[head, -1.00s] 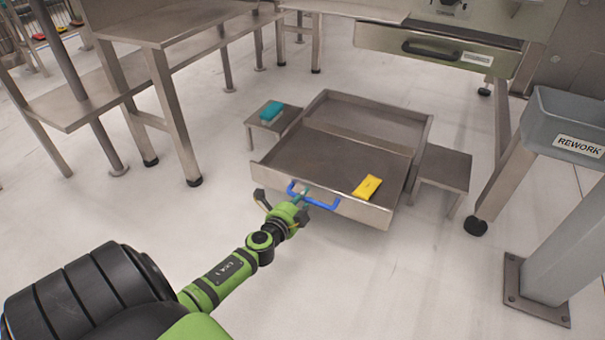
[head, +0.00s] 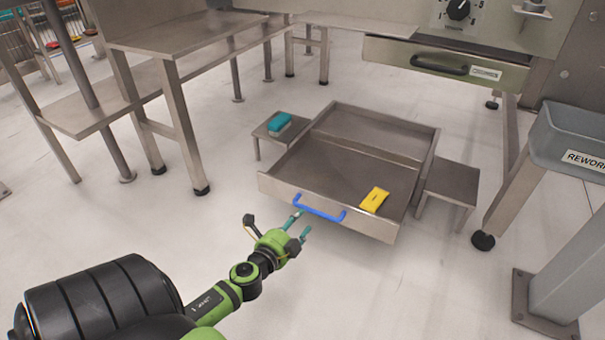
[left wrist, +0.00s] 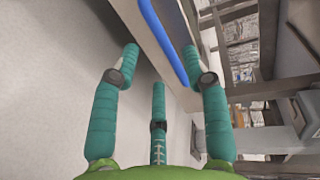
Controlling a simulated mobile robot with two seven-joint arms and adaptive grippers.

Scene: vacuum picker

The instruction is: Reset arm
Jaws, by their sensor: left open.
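My left gripper (head: 298,225) is open and empty, just in front of the low metal drawer (head: 277,186). Its teal fingers (left wrist: 158,75) are spread apart in the left wrist view. The drawer's blue handle (head: 320,209) is on its front panel, close to the fingers but not gripped; it also shows in the left wrist view (left wrist: 162,40). The drawer is pulled out, with a yellow packet (head: 374,199) lying inside at the right. My right gripper is not in view.
A teal block (head: 279,124) lies on a small side stand (head: 261,131) left of the drawer. Another stand (head: 450,184) on the right is empty. Metal tables (head: 180,35) stand at the back left. A grey REWORK bin (head: 570,130) is at the right. The floor before the drawer is clear.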

